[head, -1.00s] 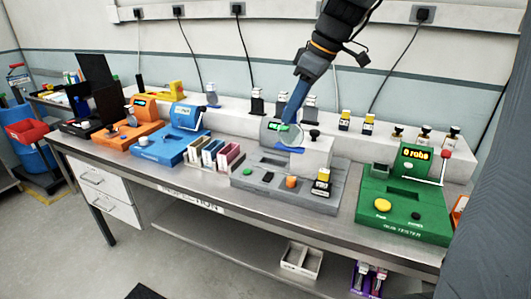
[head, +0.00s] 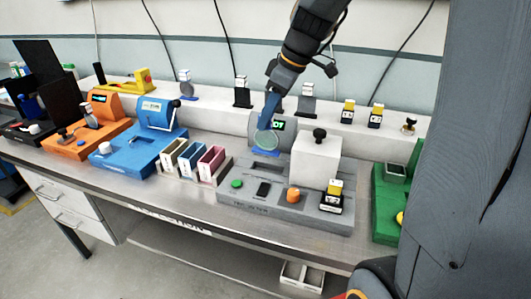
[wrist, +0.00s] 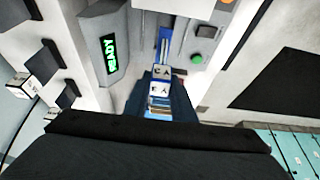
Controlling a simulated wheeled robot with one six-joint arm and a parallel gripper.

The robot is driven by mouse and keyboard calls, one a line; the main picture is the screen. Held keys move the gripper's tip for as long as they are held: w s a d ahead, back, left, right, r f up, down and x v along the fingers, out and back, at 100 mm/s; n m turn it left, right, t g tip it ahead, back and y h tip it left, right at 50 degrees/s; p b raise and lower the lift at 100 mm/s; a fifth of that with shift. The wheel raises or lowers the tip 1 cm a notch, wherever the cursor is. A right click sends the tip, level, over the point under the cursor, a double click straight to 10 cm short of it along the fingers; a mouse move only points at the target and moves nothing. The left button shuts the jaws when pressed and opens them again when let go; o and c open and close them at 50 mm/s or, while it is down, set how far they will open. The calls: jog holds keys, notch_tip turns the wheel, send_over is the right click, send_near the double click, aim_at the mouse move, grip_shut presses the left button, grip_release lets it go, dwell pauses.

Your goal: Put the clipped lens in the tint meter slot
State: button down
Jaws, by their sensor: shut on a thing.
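The tint meter appears to be the grey device (head: 250,205), with a green button, an orange knob and a white block on top at its right. Its long dark slot (head: 268,166) lies behind the green button. My gripper (head: 270,108) is shut on the clipped lens (head: 267,140), a round clear lens with a blue lower edge, held upright above and behind the slot. The lens partly covers the small display. In the wrist view, my gripper (wrist: 160,100) holds the white lettered clip (wrist: 161,80), with a blue strip beyond it. The display (wrist: 109,55) reads READY there.
A white block with a black knob (head: 318,160) stands close right of the lens. Lens racks (head: 195,160) and a blue device (head: 140,150) are to the left. A green device (head: 385,205) is at the right. Clipped items stand on the back ledge (head: 345,120).

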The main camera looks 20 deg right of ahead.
aim_at(263, 149)
jog(key=shift+f+p, duration=0.6)
jog(key=shift+f, duration=3.1)
jog(key=shift+f, duration=0.15)
jog(key=c, duration=1.5)
grip_release()
jog(key=shift+r, duration=0.2)
jog(key=shift+d+r, duration=0.15)
jog(key=shift+r, duration=0.15)
jog(key=b+v, duration=0.2)
jog(key=v, duration=0.9)
jog(key=shift+s+r+b, duration=0.15)
jog(key=shift+b, duration=0.15)
